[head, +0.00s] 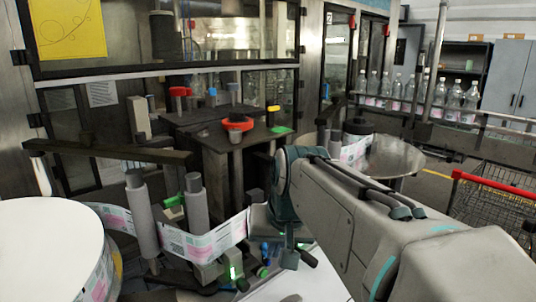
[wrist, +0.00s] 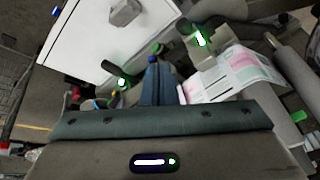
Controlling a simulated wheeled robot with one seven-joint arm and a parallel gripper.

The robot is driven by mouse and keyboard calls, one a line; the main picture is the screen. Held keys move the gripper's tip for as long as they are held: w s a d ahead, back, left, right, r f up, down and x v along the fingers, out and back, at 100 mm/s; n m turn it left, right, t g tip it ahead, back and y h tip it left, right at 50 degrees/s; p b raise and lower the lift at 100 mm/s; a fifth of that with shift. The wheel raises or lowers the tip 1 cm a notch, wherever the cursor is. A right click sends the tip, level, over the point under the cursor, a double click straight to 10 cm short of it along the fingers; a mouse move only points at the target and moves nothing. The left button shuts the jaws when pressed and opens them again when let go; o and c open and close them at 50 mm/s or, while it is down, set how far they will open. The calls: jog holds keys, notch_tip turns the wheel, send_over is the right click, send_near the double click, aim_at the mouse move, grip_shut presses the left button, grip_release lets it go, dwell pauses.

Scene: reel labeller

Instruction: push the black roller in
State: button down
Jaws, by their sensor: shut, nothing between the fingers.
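My gripper (wrist: 156,68) is shut and empty, its fingers pointing down at the labeller's small parts. In the head view my gripper (head: 290,260) is low, just right of the label web. A short black roller (wrist: 112,67) lies just left of the fingertips in the wrist view, with a green light beside it. It seems to be the dark cylinder (head: 308,258) right of my gripper in the head view. A second dark cylinder (wrist: 207,23) with a lit end stands to the right in the wrist view. I cannot tell whether the fingers touch either one.
The label web (head: 205,242) runs left of my gripper past grey upright rollers (head: 196,205). A large white reel (head: 48,235) fills the left. A white box (wrist: 85,45) is close by in the wrist view. Bottles on a conveyor and a red-handled cart (head: 495,185) stand right.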

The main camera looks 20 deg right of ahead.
jog(key=w+d+r+m+t+b, duration=0.1)
jog(key=w+d+r+m+t, duration=0.2)
jog(key=d+r, duration=0.5)
jog(key=w+d+r+m, duration=0.3)
jog(key=w+d+r, duration=0.25)
jog(key=r, duration=0.55)
jog(key=w+a+r+p+x, duration=0.1)
jog(key=x, duration=1.1)
jog(key=shift+w+a+r+h+p, duration=0.2)
jog(key=shift+w+a+h+p, duration=0.1)
jog(key=shift+w+h+p, duration=0.1)
jog(key=shift+d, duration=0.1)
